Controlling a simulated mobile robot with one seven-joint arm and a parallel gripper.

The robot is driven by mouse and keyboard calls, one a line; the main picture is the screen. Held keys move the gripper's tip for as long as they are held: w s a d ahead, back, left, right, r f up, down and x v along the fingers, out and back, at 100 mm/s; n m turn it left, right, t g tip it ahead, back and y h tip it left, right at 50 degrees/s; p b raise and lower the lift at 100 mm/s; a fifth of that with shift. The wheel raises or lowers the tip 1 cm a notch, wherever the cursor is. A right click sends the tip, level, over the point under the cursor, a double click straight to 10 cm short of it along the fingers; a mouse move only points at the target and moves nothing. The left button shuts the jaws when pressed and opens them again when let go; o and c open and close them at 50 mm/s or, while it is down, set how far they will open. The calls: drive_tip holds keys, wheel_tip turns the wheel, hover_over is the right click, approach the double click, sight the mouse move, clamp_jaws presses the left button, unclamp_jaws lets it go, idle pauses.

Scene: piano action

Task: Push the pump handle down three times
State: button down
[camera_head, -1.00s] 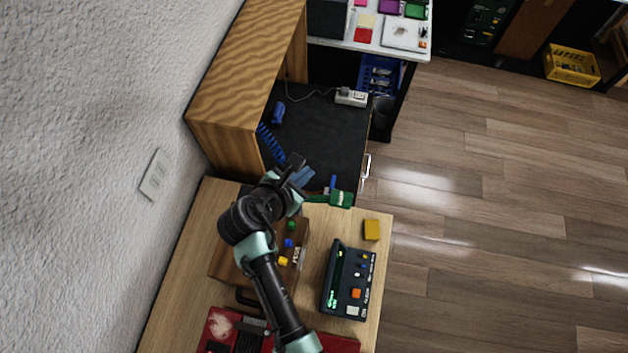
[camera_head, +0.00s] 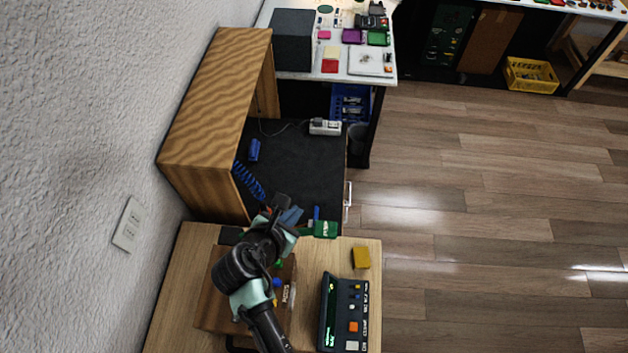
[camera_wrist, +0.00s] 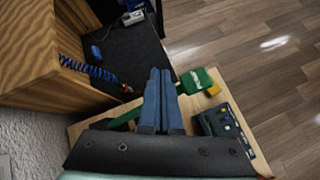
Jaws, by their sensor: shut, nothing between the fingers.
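The pump handle is a green lever with a green block (camera_head: 325,230) at its end, with white lettering on it. It sits at the far edge of the light wooden table (camera_head: 309,258). In the wrist view the green block (camera_wrist: 197,80) is just right of my fingers, and a green bar shows to their left. My gripper (camera_head: 292,214) has blue fingers that are shut and empty. In the head view it is up and left of the green block. The fingers (camera_wrist: 160,72) cover the middle of the lever in the wrist view. I cannot tell whether they touch it.
A wooden box with coloured knobs stands under my arm. A dark control panel (camera_head: 343,313) and a yellow block (camera_head: 361,257) lie at the table's right. A wood-grained cabinet (camera_head: 212,115) and a blue coiled cable (camera_head: 249,181) are beyond. Open floor lies right.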

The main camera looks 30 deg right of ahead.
drive_tip(key=shift+s+d+f+b, duration=0.25)
drive_tip(key=shift+f+b, duration=0.2)
drive_tip(key=shift+f, duration=0.4)
drive_tip(key=shift+s+d+f+b, duration=0.2)
drive_tip(key=shift+d+f+b, duration=0.25)
drive_tip(key=shift+f, duration=0.35)
drive_tip(key=shift+s+d+f+b, duration=0.25)
drive_tip(key=shift+f+b, duration=0.25)
drive_tip(key=shift+f, duration=0.35)
drive_tip(key=shift+d+f, duration=0.1)
drive_tip(key=shift+f, duration=0.3)
